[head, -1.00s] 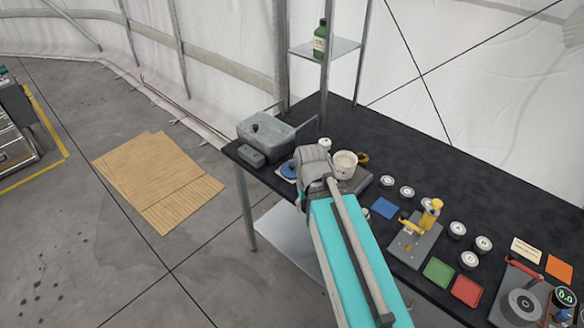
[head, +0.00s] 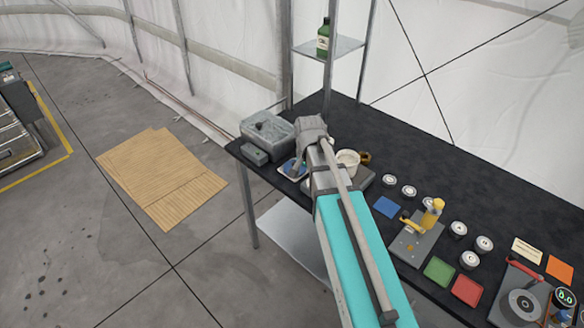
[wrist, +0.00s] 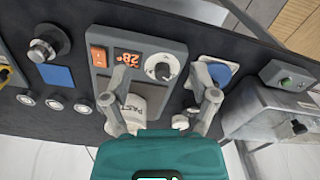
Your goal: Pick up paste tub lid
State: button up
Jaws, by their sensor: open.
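A pale tub (wrist: 132,112) with "PAST" lettering stands beside the grey heater unit in the wrist view; it also shows in the head view (head: 347,160). A small white round piece (wrist: 181,121) lies between my fingers in that picture; I cannot tell whether it is the tub's lid. My gripper (wrist: 160,98) is open, its fingers spread and apparently holding nothing. The left finger overlaps the tub in the picture; contact cannot be judged. In the head view my arm hides the fingertips and part of the bench.
The grey heater unit (wrist: 140,52) has a lit display and a knob. A blue round item (wrist: 220,72) is close by. A grey metal tank (head: 266,130) stands at the bench's left end, near a shelf post. Several small jars and coloured pads are to the right.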

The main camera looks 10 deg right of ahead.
jog(key=w+r+m+p, duration=0.1)
jog(key=w+m, duration=1.1)
jog(key=w, duration=0.6)
jog(key=shift+r, duration=0.3)
jog(key=shift+f, duration=0.15)
jog(key=b, duration=0.8)
send_near(290, 164)
jog(key=s+f, duration=0.1)
jog(key=s+d+f, duration=0.1)
jog(key=shift+s+d+f, duration=0.25)
jog(key=shift+s+d, duration=0.05)
jog(key=shift+s, duration=0.1)
jog(key=shift+w+f+b, duration=0.2)
jog(key=shift+f+b, duration=2.4)
jog(key=shift+b, duration=0.1)
jog(key=c, duration=0.9)
